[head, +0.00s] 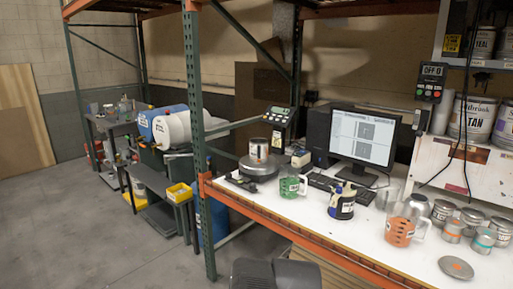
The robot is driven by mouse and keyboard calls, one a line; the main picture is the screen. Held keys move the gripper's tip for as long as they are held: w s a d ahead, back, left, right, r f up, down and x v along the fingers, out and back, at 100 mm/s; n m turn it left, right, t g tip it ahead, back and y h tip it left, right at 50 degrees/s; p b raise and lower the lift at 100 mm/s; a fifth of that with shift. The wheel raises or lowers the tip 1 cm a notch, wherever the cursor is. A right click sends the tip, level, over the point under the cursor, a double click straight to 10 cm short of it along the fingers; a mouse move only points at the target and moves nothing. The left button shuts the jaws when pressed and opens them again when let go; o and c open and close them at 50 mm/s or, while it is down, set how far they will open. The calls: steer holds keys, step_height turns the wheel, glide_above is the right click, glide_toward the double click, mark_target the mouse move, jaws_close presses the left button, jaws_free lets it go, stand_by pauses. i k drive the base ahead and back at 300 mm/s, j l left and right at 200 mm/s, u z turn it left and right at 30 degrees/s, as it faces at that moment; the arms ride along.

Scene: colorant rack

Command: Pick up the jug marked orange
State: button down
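A clear jug with orange contents and a small label (400,230) stands upright on the right part of the white bench top, near its front edge. A similar jug with green (290,186) stands farther left on the bench. My gripper is not in view, so I cannot see whether it is open or shut.
A bench with an orange front beam (290,228) crosses the view. A dark blue and cream container (341,202) stands between the jugs. A metal container touches or overlaps the orange jug from behind, with several tins (474,215) to the right. A flat round lid (456,268) lies in front.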

mark_target(402, 217)
steer(key=z, duration=1.3)
